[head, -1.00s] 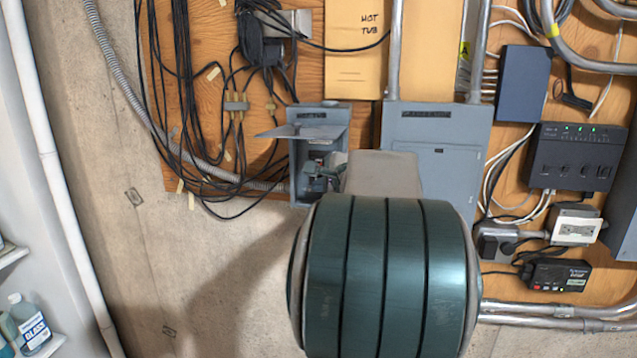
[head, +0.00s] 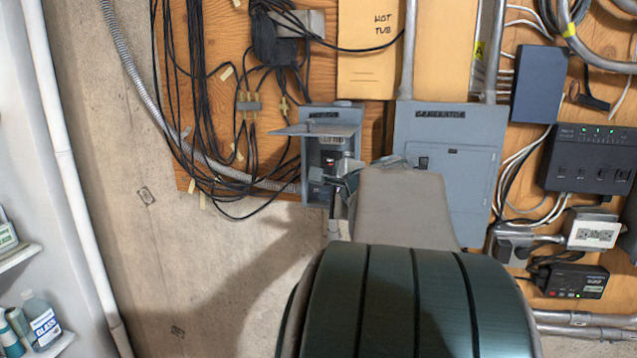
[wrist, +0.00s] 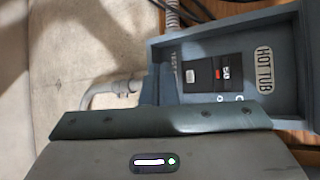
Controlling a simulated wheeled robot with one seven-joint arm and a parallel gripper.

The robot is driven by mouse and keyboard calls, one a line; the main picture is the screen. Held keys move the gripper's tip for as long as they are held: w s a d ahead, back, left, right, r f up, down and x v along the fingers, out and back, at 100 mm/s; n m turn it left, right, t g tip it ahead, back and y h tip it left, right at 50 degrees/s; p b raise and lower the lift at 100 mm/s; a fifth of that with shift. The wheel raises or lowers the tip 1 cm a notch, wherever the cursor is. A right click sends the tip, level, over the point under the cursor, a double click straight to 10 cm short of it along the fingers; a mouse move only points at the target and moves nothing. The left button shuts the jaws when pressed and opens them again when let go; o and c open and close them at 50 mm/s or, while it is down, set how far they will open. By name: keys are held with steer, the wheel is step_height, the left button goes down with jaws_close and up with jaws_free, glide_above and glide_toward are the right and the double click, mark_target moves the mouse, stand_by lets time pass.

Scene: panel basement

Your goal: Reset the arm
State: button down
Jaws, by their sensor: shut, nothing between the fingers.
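My arm rises from the bottom of the head view, and its end is at the small grey breaker box (head: 316,190). My gripper (head: 345,182) is shut and empty, at the right side of the box's open front. In the wrist view my gripper (wrist: 160,86) points up beside the box's left edge; I cannot tell whether it touches the box. The box's cover (head: 318,130) is raised and sticks out. Inside, a black breaker (wrist: 228,74) with a red mark shows beside a "HOT TUB" label (wrist: 264,69).
The larger grey generator panel (head: 448,150) is shut, right of my gripper. Black cables (head: 205,110) hang at the left, and a conduit (wrist: 105,88) runs below the small box. Power boxes (head: 590,160) crowd the right. Bare concrete (head: 215,270) is free at lower left.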

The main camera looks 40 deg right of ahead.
stand_by(0.4)
steer(key=s+a+f+n+g+y, duration=0.2)
steer(key=a+f+n, duration=0.25)
steer(key=a, duration=0.55)
steer(key=s+a+f+n+g+y, duration=0.15)
steer(key=a+f+n, duration=0.35)
steer(key=a, duration=0.5)
steer(key=s+a+f+n+g, duration=0.2)
steer(key=s+a+f+n, duration=0.2)
steer(key=s+n, duration=0.3)
steer(key=s+a+f+n+g+h, duration=0.1)
steer(key=s+a+f+n+g, duration=0.2)
steer(key=s+a+f+n, duration=0.2)
steer(key=shift+s+f+n+g, duration=0.35)
steer(key=shift+s+f+n, duration=0.1)
steer(key=shift+s+n, duration=0.65)
